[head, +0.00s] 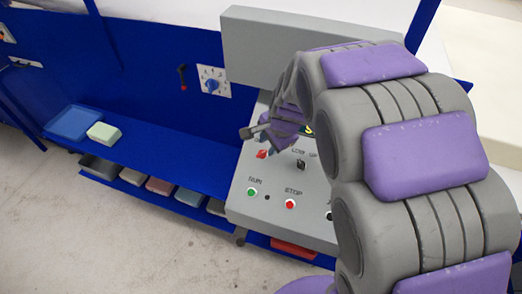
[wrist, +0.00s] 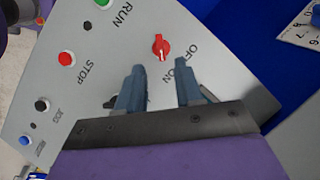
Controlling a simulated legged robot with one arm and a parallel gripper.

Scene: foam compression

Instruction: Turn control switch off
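The control switch (wrist: 161,46), a red rotary knob, sits on the grey sloped panel (wrist: 60,95) beside the OFF/ON lettering. It also shows in the head view (head: 262,154) as a small red spot. In the wrist view my gripper (wrist: 159,66) is open, with its two blue-grey fingers apart and nothing between them. The fingertips point toward the knob, just short of it in the picture; I cannot tell the remaining depth. In the head view my gripper (head: 272,147) is over the panel, partly hidden by my arm. The knob's exact setting is hard to read.
The panel carries a green RUN button (head: 252,191), a red STOP button (head: 290,204) and a black LOW/UP switch (head: 301,164). A grey box face (head: 290,45) rises behind it. A blue shelf (head: 160,160) with a pale block (head: 104,133) stands at left.

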